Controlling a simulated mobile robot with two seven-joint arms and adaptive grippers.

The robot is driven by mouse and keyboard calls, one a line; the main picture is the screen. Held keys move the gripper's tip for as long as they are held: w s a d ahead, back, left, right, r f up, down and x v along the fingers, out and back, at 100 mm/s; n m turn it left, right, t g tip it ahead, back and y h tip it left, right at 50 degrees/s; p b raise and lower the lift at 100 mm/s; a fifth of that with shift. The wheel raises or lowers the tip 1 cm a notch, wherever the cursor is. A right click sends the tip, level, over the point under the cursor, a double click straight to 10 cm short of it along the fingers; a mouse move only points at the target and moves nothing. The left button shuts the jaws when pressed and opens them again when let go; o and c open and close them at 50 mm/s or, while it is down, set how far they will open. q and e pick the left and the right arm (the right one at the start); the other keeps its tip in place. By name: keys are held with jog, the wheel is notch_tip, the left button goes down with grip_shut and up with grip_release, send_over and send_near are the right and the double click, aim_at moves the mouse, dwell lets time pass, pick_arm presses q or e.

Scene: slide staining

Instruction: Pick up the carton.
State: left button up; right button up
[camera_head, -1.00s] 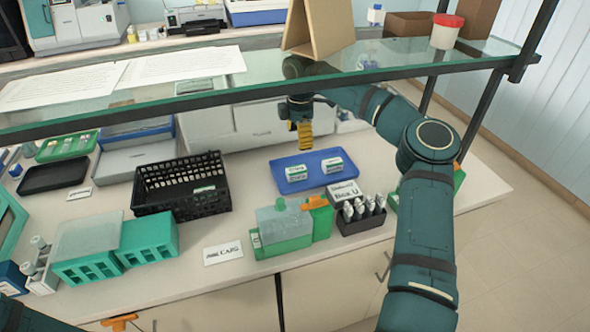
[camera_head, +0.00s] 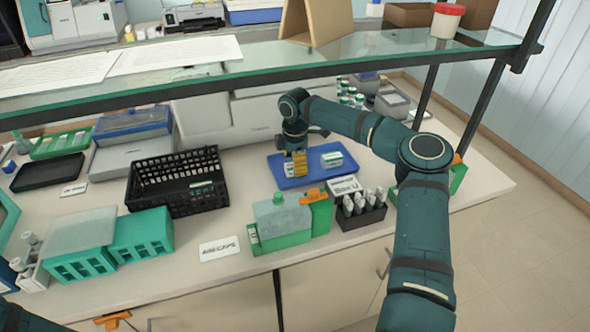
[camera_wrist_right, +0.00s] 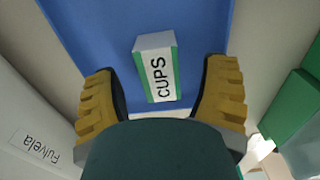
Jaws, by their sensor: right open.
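A blue tray (camera_head: 312,177) on the bench bears two small white-and-green cartons. My right gripper (camera_head: 296,163) reaches down over the left carton (camera_head: 289,171) and partly hides it. The other carton (camera_head: 332,159) is uncovered to its right. The gripper is open and empty.
A glass shelf (camera_head: 300,68) spans above the bench behind my right arm. A black basket (camera_head: 178,190) stands left of the tray. A green staining jar (camera_head: 283,222) and a dark rack of tubes (camera_head: 361,212) stand in front of it.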

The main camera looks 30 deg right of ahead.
notch_tip(320, 180, down, 2)
jog(key=shift+f, duration=0.15)
jog(key=c, duration=1.2)
notch_tip(320, 180, up, 10)
jog(key=shift+r+p, duration=0.1)
jog(key=shift+p, duration=0.65)
